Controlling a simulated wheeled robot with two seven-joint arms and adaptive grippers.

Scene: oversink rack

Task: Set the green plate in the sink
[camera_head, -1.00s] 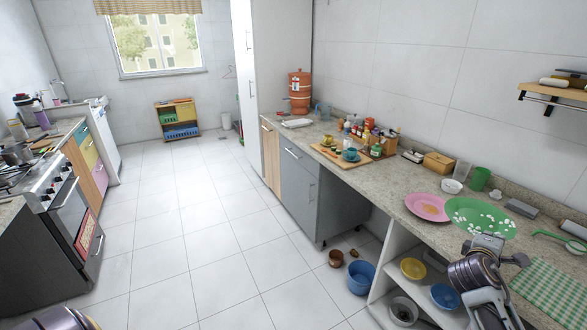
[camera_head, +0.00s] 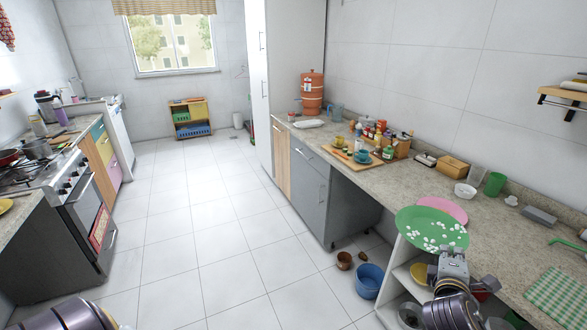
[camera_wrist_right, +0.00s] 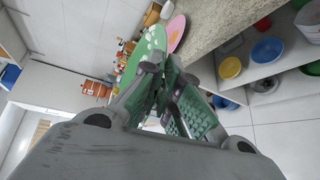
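The green plate (camera_head: 425,226) with white spots is held by its near rim in my right gripper (camera_head: 452,255). It hangs over the counter's front edge and hides part of a pink plate (camera_head: 450,207). In the right wrist view the green plate (camera_wrist_right: 150,48) runs up from between the fingers (camera_wrist_right: 160,78), which are closed on its rim. My left gripper is out of view; only part of my left arm shows at the bottom left. I cannot make out the sink basin in these views.
The counter (camera_head: 500,222) holds a white bowl (camera_head: 465,190), a green cup (camera_head: 495,183), a wooden box (camera_head: 452,166) and a checked cloth (camera_head: 558,295). Open shelves with bowls lie below. A blue bucket (camera_head: 369,280) stands on the floor. The middle floor is clear. A stove (camera_head: 45,175) stands left.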

